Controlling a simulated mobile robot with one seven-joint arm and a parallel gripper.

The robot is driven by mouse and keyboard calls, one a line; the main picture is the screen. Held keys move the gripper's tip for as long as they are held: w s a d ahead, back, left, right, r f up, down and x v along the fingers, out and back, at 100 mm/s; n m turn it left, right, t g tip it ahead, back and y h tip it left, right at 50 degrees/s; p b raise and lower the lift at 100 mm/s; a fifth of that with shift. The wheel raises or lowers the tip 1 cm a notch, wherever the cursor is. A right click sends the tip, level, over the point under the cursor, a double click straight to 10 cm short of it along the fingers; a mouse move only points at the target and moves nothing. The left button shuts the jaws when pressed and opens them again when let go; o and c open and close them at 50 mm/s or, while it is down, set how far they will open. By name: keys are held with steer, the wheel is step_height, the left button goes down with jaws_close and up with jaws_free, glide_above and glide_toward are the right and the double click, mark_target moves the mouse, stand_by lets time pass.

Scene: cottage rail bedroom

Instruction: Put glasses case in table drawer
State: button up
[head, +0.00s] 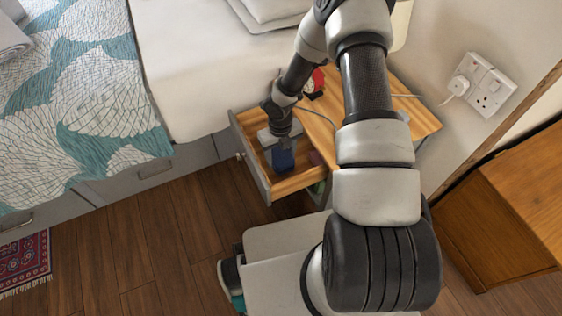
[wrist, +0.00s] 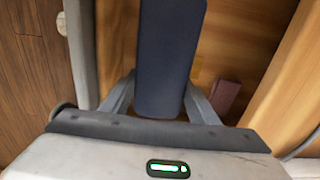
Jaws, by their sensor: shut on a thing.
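The dark blue glasses case (head: 283,161) is between the fingers of my gripper (head: 282,147). In the wrist view the case (wrist: 168,55) points away from my gripper (wrist: 160,97), with a finger on each side of it. The table drawer (head: 249,160) is pulled open from the wooden bedside table (head: 412,118). My gripper holds the case over the drawer's inside. I cannot tell whether the case touches the drawer floor. The drawer's front panel (wrist: 83,50) runs along the left in the wrist view.
A small maroon object (wrist: 226,97) lies in the drawer to the right of the case. A red item (head: 317,80) is on the tabletop, partly behind my arm. The bed (head: 180,70) stands close to the drawer's left. Wood floor (head: 150,240) is clear in front.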

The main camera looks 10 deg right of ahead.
steer(key=shift+f+b, duration=0.35)
steer(key=shift+f, duration=1.05)
steer(key=shift+f, duration=0.1)
steer(key=o, duration=1.1)
